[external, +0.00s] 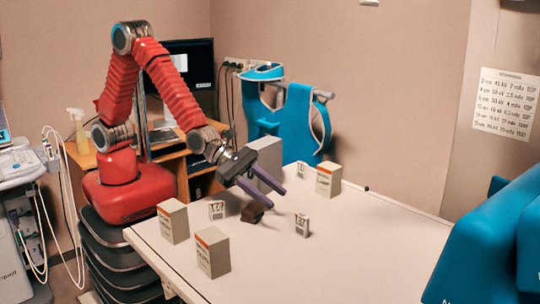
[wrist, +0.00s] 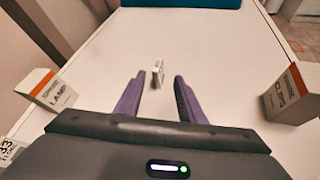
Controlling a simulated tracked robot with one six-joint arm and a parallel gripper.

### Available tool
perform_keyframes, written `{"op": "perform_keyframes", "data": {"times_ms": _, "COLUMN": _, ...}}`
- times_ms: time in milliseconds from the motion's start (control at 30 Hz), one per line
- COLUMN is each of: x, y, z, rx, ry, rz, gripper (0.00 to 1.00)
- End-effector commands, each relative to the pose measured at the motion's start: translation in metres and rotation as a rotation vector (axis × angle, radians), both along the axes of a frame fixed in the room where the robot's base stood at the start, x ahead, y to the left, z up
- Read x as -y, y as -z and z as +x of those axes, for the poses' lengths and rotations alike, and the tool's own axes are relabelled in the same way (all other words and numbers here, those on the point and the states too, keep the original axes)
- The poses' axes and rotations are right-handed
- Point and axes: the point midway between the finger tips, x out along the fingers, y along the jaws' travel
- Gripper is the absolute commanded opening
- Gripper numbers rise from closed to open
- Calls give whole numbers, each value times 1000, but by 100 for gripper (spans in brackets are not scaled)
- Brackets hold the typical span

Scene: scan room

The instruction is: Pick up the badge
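Small white upright tags with dark marks, which look like badges, stand on the white table (external: 365,245). In the external view one tag (external: 302,225) is in front of and right of my gripper, a second (external: 217,209) is to its left, and a third (external: 301,169) is at the back. I cannot tell which is the task's badge. My gripper (external: 278,199) is open and empty above the table. In the wrist view one small tag (wrist: 158,73) shows edge-on beyond and between the open fingertips (wrist: 158,78), apart from them.
Boxes with orange bands stand at the left (external: 173,221), front (external: 212,252) and back (external: 328,179). A dark brown block (external: 252,212) lies below my gripper. A grey box (external: 268,158) stands behind it. The table's right part is clear.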

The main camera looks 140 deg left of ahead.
Motion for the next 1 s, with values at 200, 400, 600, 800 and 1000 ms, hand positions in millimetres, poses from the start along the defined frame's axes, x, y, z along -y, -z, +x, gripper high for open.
{"op": "perform_keyframes", "data": {"times_ms": 200, "x": -6, "y": 10, "z": 20, "rx": 0, "ry": 0, "rz": 0, "gripper": 36}}
{"op": "perform_keyframes", "data": {"times_ms": 400, "x": -7, "y": 13, "z": 24, "rx": 0, "ry": 0, "rz": 0, "gripper": 36}}
{"op": "perform_keyframes", "data": {"times_ms": 600, "x": -7, "y": 12, "z": 24, "rx": 0, "ry": 0, "rz": 0, "gripper": 36}}
{"op": "perform_keyframes", "data": {"times_ms": 800, "x": -10, "y": 16, "z": 31, "rx": 0, "ry": 0, "rz": 0, "gripper": 36}}
{"op": "perform_keyframes", "data": {"times_ms": 1000, "x": -17, "y": 26, "z": 49, "rx": -1, "ry": 0, "rz": 0, "gripper": 36}}
